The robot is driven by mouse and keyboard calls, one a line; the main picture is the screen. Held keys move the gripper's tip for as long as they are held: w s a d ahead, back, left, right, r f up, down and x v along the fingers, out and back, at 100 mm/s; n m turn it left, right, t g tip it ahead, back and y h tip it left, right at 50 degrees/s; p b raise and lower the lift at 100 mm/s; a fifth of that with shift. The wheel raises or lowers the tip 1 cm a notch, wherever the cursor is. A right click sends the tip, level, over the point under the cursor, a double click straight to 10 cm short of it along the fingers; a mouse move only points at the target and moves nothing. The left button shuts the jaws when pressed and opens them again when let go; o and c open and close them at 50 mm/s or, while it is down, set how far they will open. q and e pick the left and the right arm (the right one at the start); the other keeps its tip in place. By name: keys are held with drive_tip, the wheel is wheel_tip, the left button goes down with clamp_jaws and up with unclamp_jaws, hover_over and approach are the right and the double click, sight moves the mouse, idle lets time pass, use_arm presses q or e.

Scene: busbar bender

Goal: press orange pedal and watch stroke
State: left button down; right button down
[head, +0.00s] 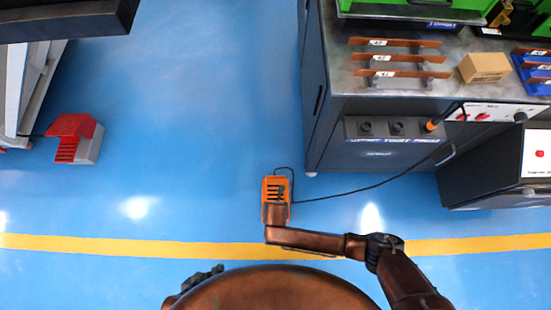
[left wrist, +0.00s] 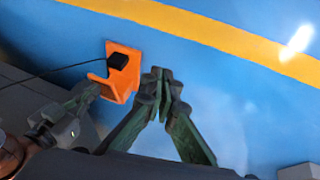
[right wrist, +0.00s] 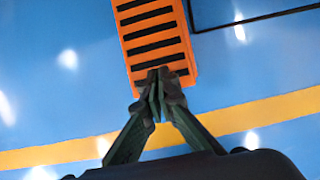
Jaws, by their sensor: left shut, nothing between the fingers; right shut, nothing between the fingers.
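The orange pedal (head: 270,187) with black ribs stands on the blue floor. It also shows in the right wrist view (right wrist: 151,40) and, from another side, in the left wrist view (left wrist: 122,75). My right gripper (right wrist: 158,84) is shut and empty, its tips over the near end of the ribs; I cannot tell whether they touch. In the head view my right arm hides that gripper. My left gripper (head: 218,269) is shut and empty, apart from the pedal; its closed tips show in the left wrist view (left wrist: 161,80). No stroke readout is legible.
A red pedal (head: 70,126) on a grey base stands at the left. A dark workbench (head: 310,110) with copper bars (head: 400,58) stands at the upper right. A black cable (head: 345,192) runs from the orange pedal towards it. The floor between the pedals is clear.

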use_arm(q)
drive_tip(key=shift+w+d+f+t, duration=0.4)
drive_tip(key=shift+w+f, duration=0.05)
use_arm(e)
drive_tip(key=shift+w+f, duration=0.15)
drive_tip(key=shift+f, duration=0.15)
